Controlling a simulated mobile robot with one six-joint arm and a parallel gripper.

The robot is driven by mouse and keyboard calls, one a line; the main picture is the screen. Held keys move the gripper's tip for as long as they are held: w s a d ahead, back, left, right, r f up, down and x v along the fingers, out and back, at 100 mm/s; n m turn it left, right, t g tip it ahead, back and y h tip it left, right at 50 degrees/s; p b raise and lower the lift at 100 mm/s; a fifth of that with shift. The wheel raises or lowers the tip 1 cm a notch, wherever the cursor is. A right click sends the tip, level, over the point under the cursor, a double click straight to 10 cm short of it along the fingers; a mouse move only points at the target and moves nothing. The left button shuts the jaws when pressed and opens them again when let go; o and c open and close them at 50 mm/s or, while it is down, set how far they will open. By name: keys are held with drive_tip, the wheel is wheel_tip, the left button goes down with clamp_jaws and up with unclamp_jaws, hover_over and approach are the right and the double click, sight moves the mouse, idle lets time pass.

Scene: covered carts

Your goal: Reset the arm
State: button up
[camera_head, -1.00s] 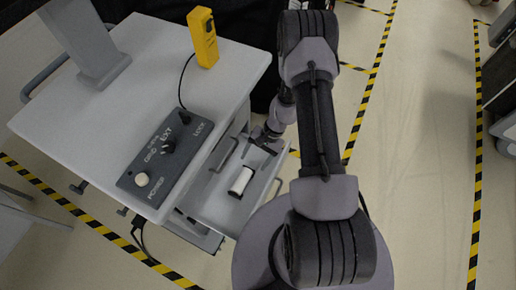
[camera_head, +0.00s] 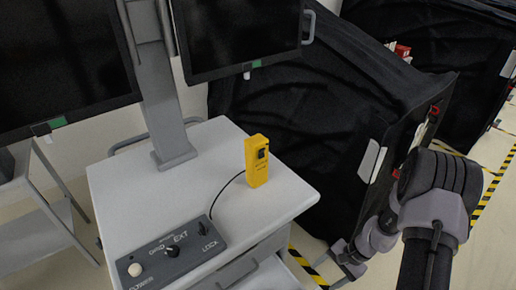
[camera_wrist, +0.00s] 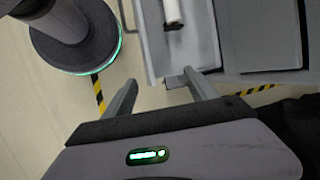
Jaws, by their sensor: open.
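My gripper (camera_head: 350,262) is low at the right of the grey cart in the head view. In the wrist view its two fingers (camera_wrist: 160,90) are spread apart with nothing between them. An open drawer (camera_wrist: 208,35) of the cart is just beyond the fingertips there. A white cylinder with a dark end (camera_wrist: 172,12) lies in that drawer, apart from the fingers. In the head view my arm runs down the right side and the drawer shows only in part at the bottom edge.
The cart top (camera_head: 130,185) bears a yellow handheld device (camera_head: 257,162) and a dark control panel (camera_head: 172,250). Monitors (camera_head: 235,35) stand behind. A black-covered cart (camera_head: 330,110) is close behind my gripper. Striped floor tape (camera_head: 308,268) runs beside the cart.

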drive_tip(key=a+r+n+t+h, duration=0.1)
drive_tip(key=a+r, duration=0.3)
drive_tip(key=r, duration=0.8)
drive_tip(key=a+r+n+t+h, duration=0.15)
drive_tip(key=a+r, duration=0.25)
drive_tip(key=r, duration=0.8)
drive_tip(key=s+a+r+n+t, duration=0.1)
drive_tip(key=s+a+r, duration=0.1)
drive_tip(key=s+r, duration=0.5)
drive_tip(key=s+a+r+n+t, duration=0.2)
drive_tip(key=s+a+r, duration=0.1)
drive_tip(key=s+r, duration=0.5)
drive_tip(key=shift+s+a+r+h, duration=0.15)
drive_tip(key=shift+a+r+h, duration=0.2)
drive_tip(key=shift+t, duration=0.25)
